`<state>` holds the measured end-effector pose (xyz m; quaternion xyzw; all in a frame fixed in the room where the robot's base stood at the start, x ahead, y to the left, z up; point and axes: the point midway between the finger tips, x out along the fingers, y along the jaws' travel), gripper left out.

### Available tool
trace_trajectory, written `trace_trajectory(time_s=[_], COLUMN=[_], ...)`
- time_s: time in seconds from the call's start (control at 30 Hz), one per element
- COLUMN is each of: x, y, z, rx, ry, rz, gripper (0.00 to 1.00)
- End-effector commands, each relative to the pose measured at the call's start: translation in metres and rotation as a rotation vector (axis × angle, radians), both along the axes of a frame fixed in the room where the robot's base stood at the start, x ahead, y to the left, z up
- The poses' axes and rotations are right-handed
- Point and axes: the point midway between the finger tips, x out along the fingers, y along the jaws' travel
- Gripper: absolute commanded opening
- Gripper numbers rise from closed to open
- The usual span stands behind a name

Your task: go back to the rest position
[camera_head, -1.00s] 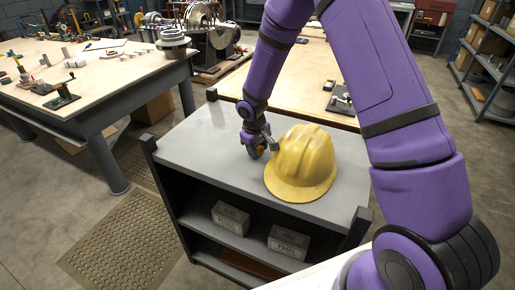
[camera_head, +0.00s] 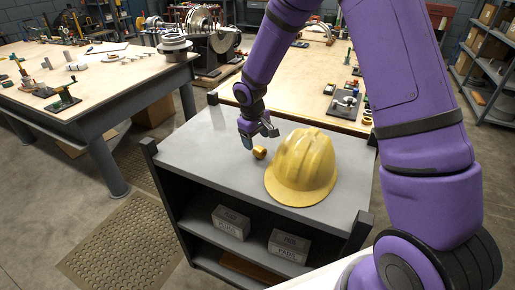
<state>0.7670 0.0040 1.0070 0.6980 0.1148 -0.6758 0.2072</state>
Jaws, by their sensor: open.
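My gripper (camera_head: 259,141) is above the grey top of a shelf cart (camera_head: 190,150), left of a yellow hard hat (camera_head: 303,167). Its fingers are apart and empty. A small brass-coloured ring (camera_head: 260,152) lies on the cart top just below the fingers, apart from them and close to the hat's left side. The purple arm reaches over from the right.
Boxes (camera_head: 231,221) and (camera_head: 289,246) sit on the cart's shelf. A wooden workbench (camera_head: 100,75) with tools stands at the left. Another wooden table (camera_head: 300,85) with small parts is behind the cart. A perforated mat (camera_head: 125,245) lies on the floor.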

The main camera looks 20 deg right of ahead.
Motion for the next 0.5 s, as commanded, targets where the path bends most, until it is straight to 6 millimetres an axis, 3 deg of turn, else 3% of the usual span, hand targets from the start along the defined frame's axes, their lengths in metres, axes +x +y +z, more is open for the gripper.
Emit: trace_trajectory(time_s=[0.2,0.5], x=[-0.002,-0.003], y=[0.004,0.006], z=[0.037,0.054], rx=[0.0,0.0], ry=[-0.002,0.0], rz=[-0.001,-0.001], gripper=[0.7,0.7])
